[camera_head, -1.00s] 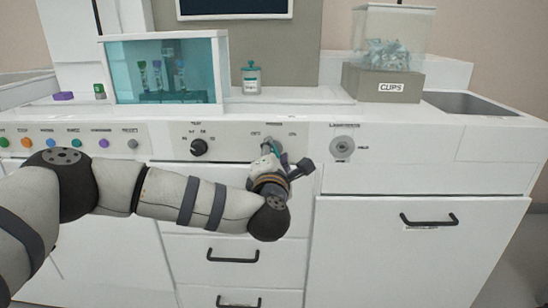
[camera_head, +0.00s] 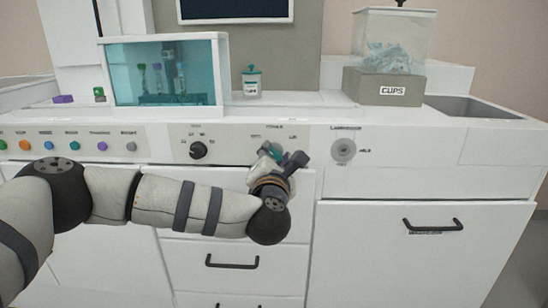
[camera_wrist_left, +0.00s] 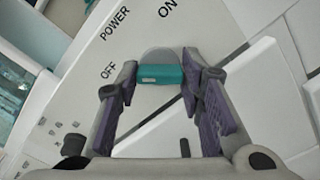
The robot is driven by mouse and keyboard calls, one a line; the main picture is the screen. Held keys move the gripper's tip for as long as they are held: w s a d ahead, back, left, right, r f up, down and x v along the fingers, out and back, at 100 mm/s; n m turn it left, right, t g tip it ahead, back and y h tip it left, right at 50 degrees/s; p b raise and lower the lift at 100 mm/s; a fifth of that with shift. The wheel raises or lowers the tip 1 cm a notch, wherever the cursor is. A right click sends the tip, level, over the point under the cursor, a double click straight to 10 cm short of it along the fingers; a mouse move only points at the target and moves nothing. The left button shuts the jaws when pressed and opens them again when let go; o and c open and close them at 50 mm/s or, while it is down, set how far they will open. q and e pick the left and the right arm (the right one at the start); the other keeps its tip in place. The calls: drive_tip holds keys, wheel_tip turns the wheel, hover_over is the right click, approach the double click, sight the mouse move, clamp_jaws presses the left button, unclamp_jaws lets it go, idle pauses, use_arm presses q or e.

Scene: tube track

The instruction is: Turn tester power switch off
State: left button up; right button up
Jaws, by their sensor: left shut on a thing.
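The tester power switch shows in the left wrist view as a teal handle (camera_wrist_left: 160,74) in front of a rounded grey base. The words POWER, OFF and ON are printed on the white panel around it. My left gripper (camera_wrist_left: 158,82) has a finger at each end of the handle and is shut on it. In the head view my left gripper (camera_head: 272,160) is at the panel front, right of the black dial, and mostly hides the switch. I cannot tell exactly which mark the handle points to. My right gripper is not in view.
A black dial (camera_head: 198,150) and a row of coloured buttons (camera_head: 75,146) lie left on the panel. A round grey fitting (camera_head: 343,151) is to the right. Drawers with black handles (camera_head: 232,262) are below. A teal-windowed case (camera_head: 125,72) and a CLIPS box (camera_head: 384,87) stand above.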

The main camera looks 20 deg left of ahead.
use_arm(q)
drive_tip(key=o, duration=0.9)
drive_tip(key=shift+s, duration=0.15)
drive_tip(key=v, duration=1.1)
drive_tip(key=shift+s+d, duration=0.15)
drive_tip(key=shift+s, duration=0.2)
drive_tip(key=shift+r, duration=0.1)
